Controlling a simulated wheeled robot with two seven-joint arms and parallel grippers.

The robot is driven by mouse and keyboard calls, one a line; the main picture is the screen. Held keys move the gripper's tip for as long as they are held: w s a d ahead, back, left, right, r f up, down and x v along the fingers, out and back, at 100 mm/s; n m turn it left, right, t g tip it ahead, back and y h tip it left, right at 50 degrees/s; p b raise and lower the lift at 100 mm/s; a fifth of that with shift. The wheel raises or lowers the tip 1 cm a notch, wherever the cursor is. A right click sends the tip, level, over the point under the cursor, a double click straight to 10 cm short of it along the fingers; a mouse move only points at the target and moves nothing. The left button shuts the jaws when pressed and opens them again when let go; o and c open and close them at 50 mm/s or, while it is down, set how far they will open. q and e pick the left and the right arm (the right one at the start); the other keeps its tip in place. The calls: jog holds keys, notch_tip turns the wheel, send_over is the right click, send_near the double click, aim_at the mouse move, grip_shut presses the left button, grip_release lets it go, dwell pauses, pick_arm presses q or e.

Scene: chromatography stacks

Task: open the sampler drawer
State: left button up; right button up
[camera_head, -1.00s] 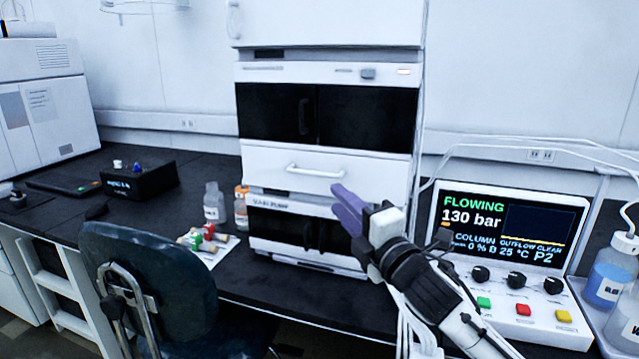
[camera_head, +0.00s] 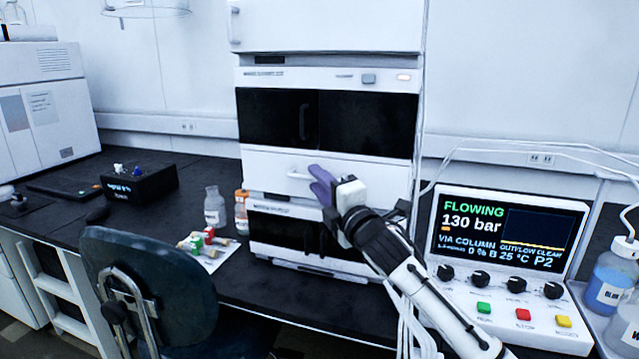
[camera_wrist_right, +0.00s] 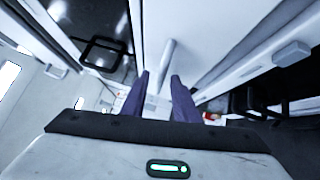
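The sampler drawer (camera_head: 262,168) is a white panel below the dark-windowed doors in the middle module of the stack. It looks shut, flush with the modules around it. The left part of its pale bar handle (camera_head: 292,176) shows; my right gripper hides the rest. My right gripper (camera_head: 320,182), with purple fingers, is at the right part of the handle. In the right wrist view its fingers (camera_wrist_right: 160,76) are apart, and the handle (camera_wrist_right: 167,54) runs between and beyond the tips. I cannot tell whether they touch it. My left gripper is not in view.
A control panel (camera_head: 510,235) with a screen, knobs and coloured buttons stands to the right. Bottles (camera_head: 214,205) and capped vials (camera_head: 208,235) stand or lie left of the stack. A chair (camera_head: 150,280) is at the front left. Tubes hang beside the stack's right side.

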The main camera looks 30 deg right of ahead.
grip_shut()
dwell(1.3)
